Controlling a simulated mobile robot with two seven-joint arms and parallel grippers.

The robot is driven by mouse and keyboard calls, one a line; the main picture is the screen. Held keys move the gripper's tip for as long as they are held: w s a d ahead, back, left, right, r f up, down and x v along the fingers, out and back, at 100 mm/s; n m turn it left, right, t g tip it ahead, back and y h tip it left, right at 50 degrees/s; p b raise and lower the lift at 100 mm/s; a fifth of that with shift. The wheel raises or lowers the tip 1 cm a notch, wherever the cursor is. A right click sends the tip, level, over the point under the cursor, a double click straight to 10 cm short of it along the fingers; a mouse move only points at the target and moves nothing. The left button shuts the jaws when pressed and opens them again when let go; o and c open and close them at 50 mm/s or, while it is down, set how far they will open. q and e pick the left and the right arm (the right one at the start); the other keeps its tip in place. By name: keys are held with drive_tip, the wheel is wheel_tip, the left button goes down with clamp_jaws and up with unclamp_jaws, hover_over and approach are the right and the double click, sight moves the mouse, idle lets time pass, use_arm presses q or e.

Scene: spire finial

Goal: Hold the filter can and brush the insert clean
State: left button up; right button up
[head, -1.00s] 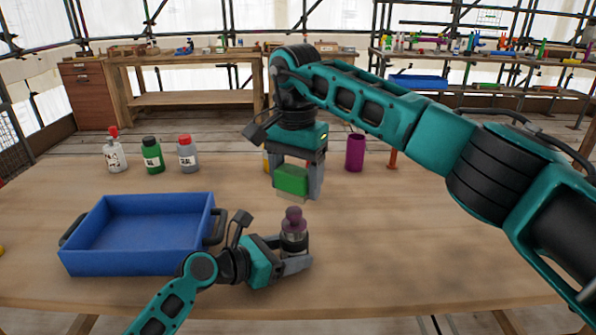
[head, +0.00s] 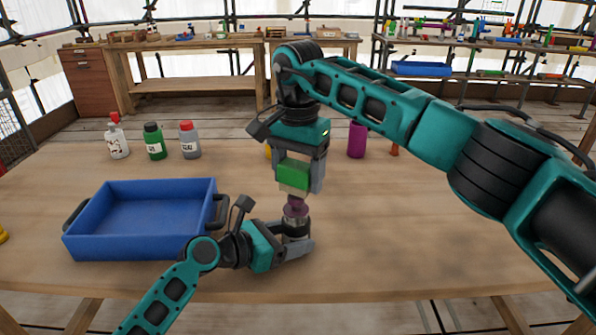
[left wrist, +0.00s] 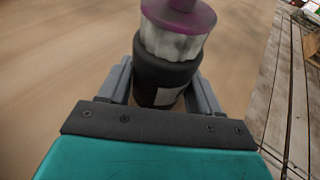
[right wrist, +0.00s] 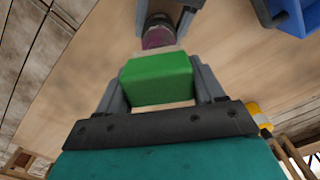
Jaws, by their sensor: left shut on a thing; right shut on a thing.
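The filter can (left wrist: 168,78) has a dark body, and the insert (left wrist: 172,42) on it is pale and pleated with a purple cap. My left gripper (head: 300,246) is shut around the can's dark body, which is upright at the table. The can and cap also show in the right wrist view (right wrist: 158,35). My right gripper (head: 299,180) is shut on a brush with a green block handle (head: 294,174) and a pale lower edge. The brush is just above the purple cap in the head view; whether they touch I cannot tell.
A blue tray (head: 75,240) stands left of my left gripper. White, green and grey bottles (head: 155,142) stand behind it. The table's right side is clear.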

drive_tip(key=shift+f, duration=0.55)
idle(0.4)
drive_tip(key=shift+w+r, duration=0.1)
drive_tip(key=shift+w, duration=0.45)
drive_tip(key=shift+s, duration=1.1)
drive_tip(key=shift+w, duration=1.05)
drive_tip(key=shift+s, duration=0.55)
idle(0.8)
drive_tip(key=d+r, duration=0.5)
drive_tip(key=r, duration=0.2)
idle(0.5)
idle(0.4)
